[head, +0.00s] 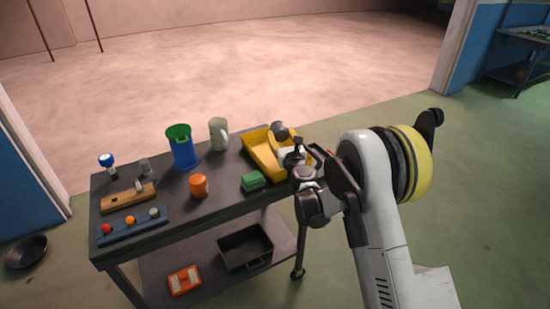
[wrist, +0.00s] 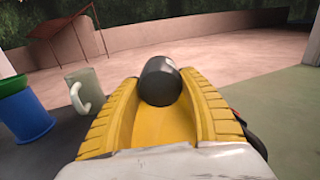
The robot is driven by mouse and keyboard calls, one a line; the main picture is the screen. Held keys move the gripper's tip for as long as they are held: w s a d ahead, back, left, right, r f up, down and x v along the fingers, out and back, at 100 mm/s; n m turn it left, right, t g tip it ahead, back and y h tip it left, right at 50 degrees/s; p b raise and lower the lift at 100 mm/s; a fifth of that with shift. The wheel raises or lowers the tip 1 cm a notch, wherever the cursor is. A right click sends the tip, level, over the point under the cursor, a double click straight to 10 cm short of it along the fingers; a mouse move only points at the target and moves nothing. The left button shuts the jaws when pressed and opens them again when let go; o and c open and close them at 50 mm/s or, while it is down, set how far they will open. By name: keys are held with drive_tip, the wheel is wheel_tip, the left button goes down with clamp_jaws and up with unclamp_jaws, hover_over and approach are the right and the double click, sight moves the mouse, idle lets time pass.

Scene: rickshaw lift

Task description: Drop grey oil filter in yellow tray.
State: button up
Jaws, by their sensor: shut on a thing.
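The grey oil filter (head: 280,129) is a dark rounded cylinder, held up over the yellow tray (head: 259,155) at the table's right end. My gripper (head: 280,138) is shut on it. In the wrist view the filter (wrist: 160,82) sits between the tips of two ridged yellow fingers of my gripper (wrist: 160,88). The tray's yellow surface (wrist: 165,130) shows between the fingers, below the filter. My gripper and arm hide part of the tray's right side in the head view. The exact height of the filter above the tray is hard to tell.
A pale mug (head: 218,134), a blue bin with green rim (head: 183,147) and an orange cup (head: 199,185) stand left of the tray. A black crate (head: 245,246) is on the lower shelf.

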drive_tip(key=shift+f, duration=0.15)
drive_tip(key=o, duration=1.4)
drive_tip(key=v, duration=1.2)
drive_tip(key=s+d+r+m+h, duration=0.2)
drive_tip(key=d+r+m+h, duration=0.3)
drive_tip(key=d+r+m, duration=0.65)
drive_tip(key=s+d+r+m+g+h, duration=0.3)
drive_tip(key=s+d+m, duration=0.5)
drive_tip(key=m, duration=0.3)
drive_tip(key=s+f+m+g+y, duration=0.1)
drive_tip(key=s+f+m+g, duration=0.2)
drive_tip(key=s+m, duration=0.6)
drive_tip(key=s+d+f+m+g+y, duration=0.1)
drive_tip(key=s+f+m+g, duration=0.3)
drive_tip(key=s, duration=1.4)
drive_tip(key=m, duration=0.4)
drive_tip(key=shift+f+m, duration=0.25)
drive_tip(key=shift+m, duration=0.1)
